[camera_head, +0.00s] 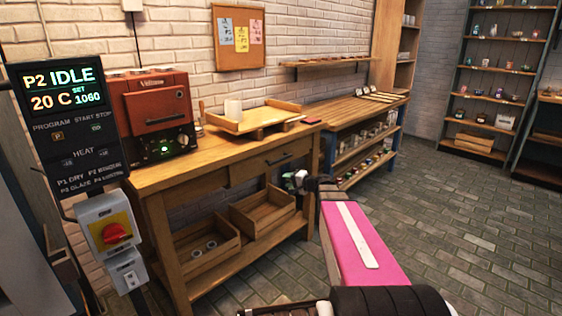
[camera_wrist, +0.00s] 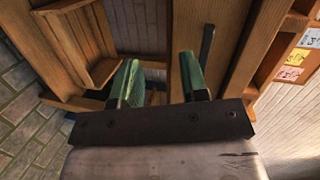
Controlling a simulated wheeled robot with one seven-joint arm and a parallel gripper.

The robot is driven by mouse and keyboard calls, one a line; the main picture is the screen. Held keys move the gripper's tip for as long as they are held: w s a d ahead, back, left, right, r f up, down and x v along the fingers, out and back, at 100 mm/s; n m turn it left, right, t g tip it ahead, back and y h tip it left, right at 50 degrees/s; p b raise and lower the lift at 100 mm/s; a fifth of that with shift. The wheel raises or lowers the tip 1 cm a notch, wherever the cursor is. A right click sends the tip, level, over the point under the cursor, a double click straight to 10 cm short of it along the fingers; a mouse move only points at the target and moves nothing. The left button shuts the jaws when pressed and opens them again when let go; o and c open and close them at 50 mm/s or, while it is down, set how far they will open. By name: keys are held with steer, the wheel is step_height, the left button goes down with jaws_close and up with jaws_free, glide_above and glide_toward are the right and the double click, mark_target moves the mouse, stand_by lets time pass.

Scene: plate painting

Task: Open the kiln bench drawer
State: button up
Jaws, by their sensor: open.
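The wooden kiln bench (camera_head: 160,176) stands left of centre in the head view. Its drawer front (camera_head: 262,168) sits under the top and looks closed, with a dark bar handle (camera_head: 280,159). My gripper (camera_head: 298,181) is in front of the bench, just right of and below the handle. In the wrist view, my gripper's green fingers (camera_wrist: 158,70) are apart with nothing held between them. The dark handle (camera_wrist: 207,44) lies just beyond the right finger, outside the gap. I cannot tell if they touch.
A red kiln (camera_head: 150,115) and a wooden tray (camera_head: 250,119) stand on the bench top. Open wooden boxes (camera_head: 262,212) sit on its lower shelf. A control panel (camera_head: 65,120) stands at the left. The tiled floor (camera_head: 470,220) at the right is clear.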

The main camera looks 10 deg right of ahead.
mark_target(282, 160)
steer(key=w+d+r+m+t, duration=0.3)
steer(key=w+d+r+t, duration=0.1)
steer(key=d, duration=0.1)
steer(key=x, duration=1.1)
steer(key=shift+r, duration=0.1)
jaws_close()
